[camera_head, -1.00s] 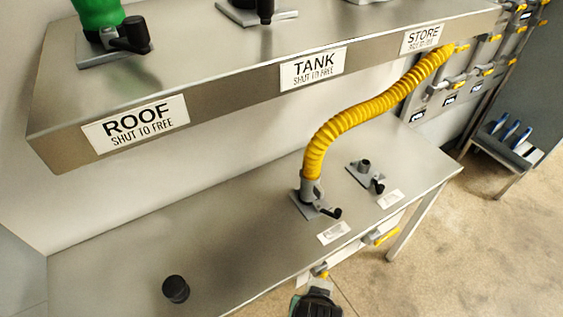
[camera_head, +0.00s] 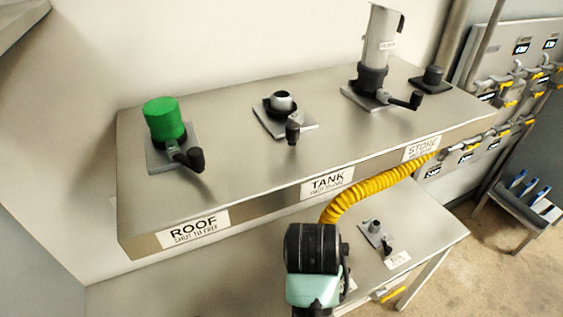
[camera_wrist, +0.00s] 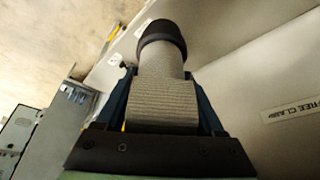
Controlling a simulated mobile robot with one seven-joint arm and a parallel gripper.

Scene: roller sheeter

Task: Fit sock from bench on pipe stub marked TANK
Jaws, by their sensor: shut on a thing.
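A grey ribbed sock (camera_wrist: 162,95) with a black cuff (camera_wrist: 161,38) at its far end is between my gripper's blue fingers in the wrist view. My gripper (camera_wrist: 160,100) is shut on it. In the head view my gripper is seen from behind, in front of the shelf edge below the TANK label (camera_head: 327,183); its black body hides the sock and fingertips.
On the shelf (camera_head: 235,160), a green cap (camera_head: 164,119) covers the ROOF stub at left. A tall pale sleeve (camera_head: 380,38) stands at STORE, beside a black plug (camera_head: 432,78). A yellow hose (camera_head: 375,190) and a small stub (camera_head: 374,230) are on the bench below.

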